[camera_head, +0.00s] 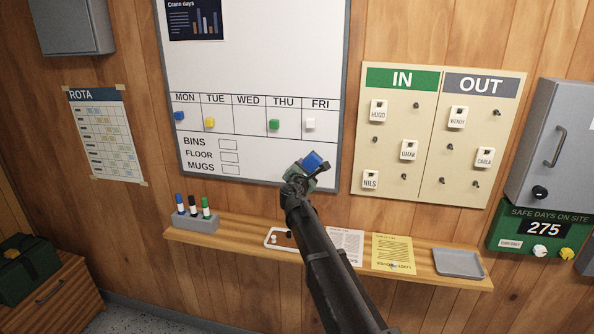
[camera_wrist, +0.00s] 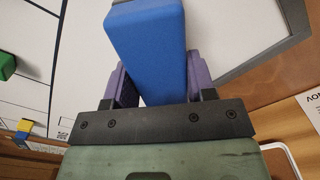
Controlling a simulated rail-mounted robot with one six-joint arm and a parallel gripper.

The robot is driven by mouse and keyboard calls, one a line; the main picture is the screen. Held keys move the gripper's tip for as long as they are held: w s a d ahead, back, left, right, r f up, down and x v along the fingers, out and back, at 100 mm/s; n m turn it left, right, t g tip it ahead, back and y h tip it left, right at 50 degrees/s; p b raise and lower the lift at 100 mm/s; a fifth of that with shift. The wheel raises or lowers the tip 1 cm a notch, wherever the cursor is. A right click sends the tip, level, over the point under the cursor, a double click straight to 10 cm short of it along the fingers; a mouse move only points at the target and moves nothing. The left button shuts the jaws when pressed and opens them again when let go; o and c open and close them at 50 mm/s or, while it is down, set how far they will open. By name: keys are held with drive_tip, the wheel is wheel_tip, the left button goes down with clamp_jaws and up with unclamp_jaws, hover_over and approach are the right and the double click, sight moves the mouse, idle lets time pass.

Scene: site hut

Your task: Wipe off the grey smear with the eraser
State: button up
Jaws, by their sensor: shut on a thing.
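The eraser is a blue block (camera_head: 312,161), held at the lower right part of the whiteboard (camera_head: 255,65), near the board's bottom edge. My gripper (camera_head: 304,172) is shut on it. In the wrist view the eraser (camera_wrist: 148,50) sits between my two purple fingers, its far end pointing to the board. I cannot tell whether it touches the board. I make out no grey smear in either view; my gripper and the eraser hide part of the board's lower right.
Coloured magnets, such as the green one (camera_head: 274,124), sit on the board. The IN/OUT board (camera_head: 436,190) hangs to the right.

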sight(277, 163)
drive_tip(key=d, duration=0.2)
drive_tip(key=s+d, duration=0.1)
drive_tip(key=shift+d, duration=0.4)
drive_tip(key=shift+w+a, duration=0.1)
drive_tip(key=shift+w+a+f, duration=0.1)
drive_tip(key=shift+w+a, duration=0.4)
drive_tip(key=shift+a, duration=1.8)
drive_tip(key=shift+w+a+r, duration=0.1)
drive_tip(key=shift+w+a, duration=0.45)
drive_tip(key=shift+a, duration=1.75)
drive_tip(key=shift+w+a+f, duration=0.1)
drive_tip(key=shift+w+a, duration=0.4)
drive_tip(key=shift+a, duration=1.8)
drive_tip(key=shift+s, duration=0.1)
drive_tip(key=shift+v, duration=2.95)
drive_tip(key=shift+v, duration=1.5)
